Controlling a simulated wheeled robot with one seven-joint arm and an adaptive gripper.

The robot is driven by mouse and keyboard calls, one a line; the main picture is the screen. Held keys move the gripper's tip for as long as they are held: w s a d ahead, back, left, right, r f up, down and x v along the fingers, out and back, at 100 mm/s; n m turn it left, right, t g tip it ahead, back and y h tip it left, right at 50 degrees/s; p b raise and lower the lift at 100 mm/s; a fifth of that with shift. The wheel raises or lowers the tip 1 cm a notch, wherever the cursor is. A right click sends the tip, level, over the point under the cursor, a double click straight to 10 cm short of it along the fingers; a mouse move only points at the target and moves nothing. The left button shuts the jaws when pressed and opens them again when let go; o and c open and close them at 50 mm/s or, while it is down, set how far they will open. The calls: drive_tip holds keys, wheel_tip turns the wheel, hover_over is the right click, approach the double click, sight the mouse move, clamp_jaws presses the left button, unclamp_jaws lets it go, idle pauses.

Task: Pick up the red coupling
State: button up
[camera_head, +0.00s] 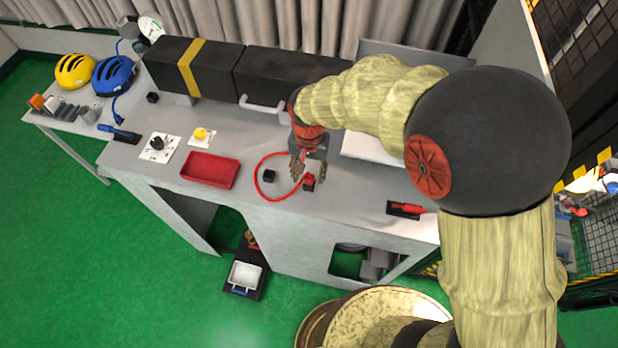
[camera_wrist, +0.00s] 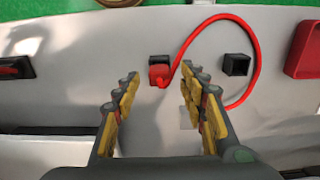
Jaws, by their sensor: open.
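The red coupling (camera_head: 309,181) sits on the grey bench top near its front edge, at the end of a red hose (camera_head: 262,166) that curves across the bench. In the wrist view the coupling (camera_wrist: 160,73) is at a dark square holder, ahead of the fingertips and between their lines. Whether it is plugged into the holder is hard to tell. My gripper (camera_head: 308,174) is open above the bench, its fingers pointing down. In the wrist view its two yellow-padded fingers (camera_wrist: 165,82) stand apart with nothing between them.
A black square socket (camera_head: 269,176) stands left of the coupling; it also shows in the wrist view (camera_wrist: 236,64). A red tray (camera_head: 210,169) lies further left. A red-handled tool (camera_head: 406,209) lies right. A black and yellow housing (camera_head: 190,65) stands behind.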

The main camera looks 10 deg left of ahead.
drive_tip(key=shift+f, duration=0.2)
drive_tip(key=shift+c, duration=0.9)
drive_tip(key=c, duration=0.7)
drive_tip(key=shift+c, duration=0.2)
